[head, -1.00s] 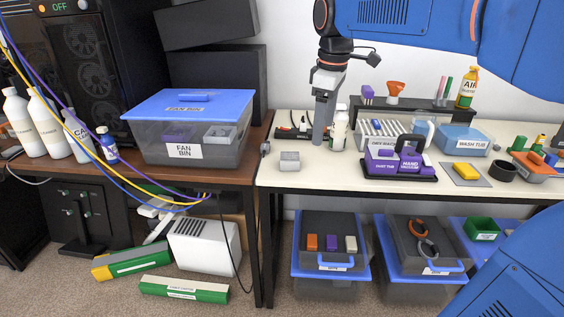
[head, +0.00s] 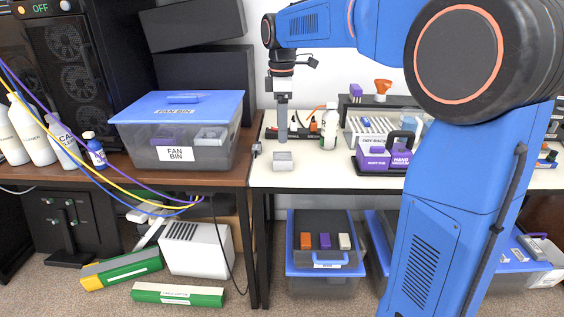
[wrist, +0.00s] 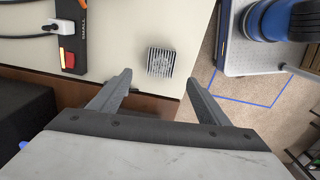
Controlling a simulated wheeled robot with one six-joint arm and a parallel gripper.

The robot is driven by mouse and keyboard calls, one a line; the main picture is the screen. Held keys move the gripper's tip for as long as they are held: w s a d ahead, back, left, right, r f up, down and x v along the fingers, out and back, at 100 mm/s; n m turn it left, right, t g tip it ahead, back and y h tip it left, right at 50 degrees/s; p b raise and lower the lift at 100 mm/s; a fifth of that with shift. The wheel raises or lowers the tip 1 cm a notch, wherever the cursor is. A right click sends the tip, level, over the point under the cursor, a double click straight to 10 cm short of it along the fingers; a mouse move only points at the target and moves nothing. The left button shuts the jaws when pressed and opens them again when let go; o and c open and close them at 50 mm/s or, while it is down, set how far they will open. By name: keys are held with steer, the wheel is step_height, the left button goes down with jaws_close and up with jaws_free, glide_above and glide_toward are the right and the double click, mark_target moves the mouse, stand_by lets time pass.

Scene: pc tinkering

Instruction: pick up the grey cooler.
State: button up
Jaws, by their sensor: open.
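The grey cooler (head: 283,160) is a small block near the front left corner of the white table. In the wrist view the cooler (wrist: 161,62) shows a finned top and stands just beyond my fingertips, centred between them. My gripper (head: 282,138) hangs pointing down above and slightly behind the cooler in the head view. In the wrist view my gripper (wrist: 159,78) is open and empty, its fingers spread wider than the cooler. I see no contact with the cooler.
A power strip (wrist: 73,35) lies left of the cooler in the wrist view. A white bottle (head: 330,128) and a purple hand-vacuum holder (head: 376,160) stand to its right. The lidded fan bin (head: 205,106) is on the brown desk at left. The table's front edge is close.

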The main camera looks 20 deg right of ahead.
mark_target(282, 156)
step_height(282, 156, down, 11)
steer(key=shift+s+r, duration=0.15)
steer(key=shift+r, duration=0.05)
stand_by(0.4)
steer(key=c, duration=1.2)
